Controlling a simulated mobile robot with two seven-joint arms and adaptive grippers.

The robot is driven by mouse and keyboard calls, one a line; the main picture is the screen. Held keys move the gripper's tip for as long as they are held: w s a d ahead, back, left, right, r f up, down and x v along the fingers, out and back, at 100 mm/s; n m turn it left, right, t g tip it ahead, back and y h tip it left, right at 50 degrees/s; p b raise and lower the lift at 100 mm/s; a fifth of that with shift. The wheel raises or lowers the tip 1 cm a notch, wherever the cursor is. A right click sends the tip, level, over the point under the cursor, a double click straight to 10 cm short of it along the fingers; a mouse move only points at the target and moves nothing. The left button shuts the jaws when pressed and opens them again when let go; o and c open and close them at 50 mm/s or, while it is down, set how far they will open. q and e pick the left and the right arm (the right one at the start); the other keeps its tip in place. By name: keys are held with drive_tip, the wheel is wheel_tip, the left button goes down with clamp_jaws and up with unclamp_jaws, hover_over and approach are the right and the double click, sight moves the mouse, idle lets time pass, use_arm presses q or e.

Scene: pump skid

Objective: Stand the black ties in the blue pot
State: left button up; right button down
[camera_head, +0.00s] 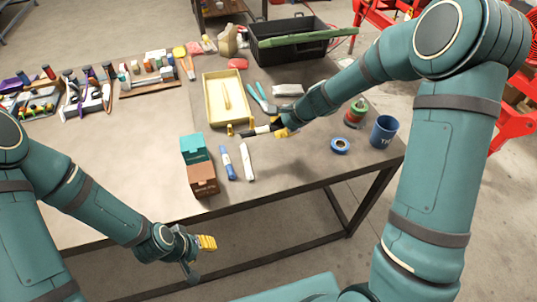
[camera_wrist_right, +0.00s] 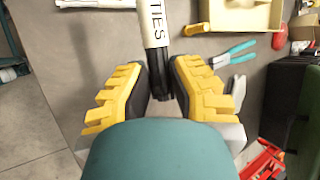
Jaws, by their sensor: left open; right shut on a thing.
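The black ties (camera_head: 262,130) are a thin bundle with a white label. My right gripper (camera_head: 283,127) is shut on them near the yellow tray. In the right wrist view the ties (camera_wrist_right: 155,58) stick out from between the yellow-backed fingers (camera_wrist_right: 159,85), and the label reads TIES. The blue pot (camera_head: 384,133) stands upright at the table's right end, to the right of my right gripper and apart from it. White lettering on it is partly legible. My left gripper (camera_head: 204,245) is open and empty in front of the table's near edge.
The yellow tray (camera_head: 213,102), teal-handled pliers (camera_head: 258,98), cartons (camera_head: 202,180), a blue tube (camera_head: 227,163) and a white tube (camera_head: 247,162) are around. A black toolbox (camera_head: 280,50) stands behind.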

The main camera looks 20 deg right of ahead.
wheel_tip(320, 180, down, 5)
drive_tip(key=shift+b, duration=1)
drive_tip(key=shift+f+b, duration=1.05)
drive_tip(key=shift+f, duration=1.05)
drive_tip(key=shift+r, duration=0.1)
drive_tip(key=c, duration=1)
unclamp_jaws()
